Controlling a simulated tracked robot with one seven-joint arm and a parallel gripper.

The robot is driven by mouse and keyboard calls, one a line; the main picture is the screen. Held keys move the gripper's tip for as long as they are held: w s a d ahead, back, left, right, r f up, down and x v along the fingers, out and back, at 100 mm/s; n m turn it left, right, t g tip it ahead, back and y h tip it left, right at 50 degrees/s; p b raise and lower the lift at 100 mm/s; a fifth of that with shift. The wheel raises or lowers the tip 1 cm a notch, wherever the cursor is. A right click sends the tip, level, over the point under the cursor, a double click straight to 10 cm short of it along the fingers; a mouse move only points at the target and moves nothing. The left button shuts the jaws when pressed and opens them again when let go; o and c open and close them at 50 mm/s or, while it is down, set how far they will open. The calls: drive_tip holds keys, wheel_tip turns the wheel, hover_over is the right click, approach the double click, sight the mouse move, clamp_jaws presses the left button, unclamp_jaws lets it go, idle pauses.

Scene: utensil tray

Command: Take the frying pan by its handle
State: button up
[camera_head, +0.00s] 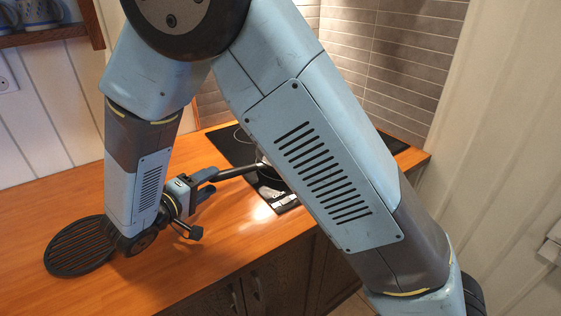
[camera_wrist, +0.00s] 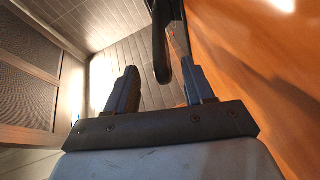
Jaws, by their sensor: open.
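The frying pan's dark handle (camera_head: 238,171) shows in the head view, pointing left from the dark cooktop. Most of the pan itself is hidden behind my arm. My gripper (camera_head: 209,182) is open at the free end of the handle, low over the wooden counter. In the wrist view the handle (camera_wrist: 162,50) comes down from the top and its end shows between the two fingers of my gripper (camera_wrist: 158,78).
A round black slatted trivet (camera_head: 75,250) lies on the wooden counter (camera_head: 50,205) at the left. The black cooktop (camera_head: 228,146) is partly covered by my arm. The counter's front edge runs above dark cabinets (camera_head: 270,285). A tiled wall (camera_head: 405,65) stands behind.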

sight(225, 175)
drive_tip(key=shift+x, duration=3.25)
drive_tip(key=shift+s+f, duration=0.2)
clamp_jaws()
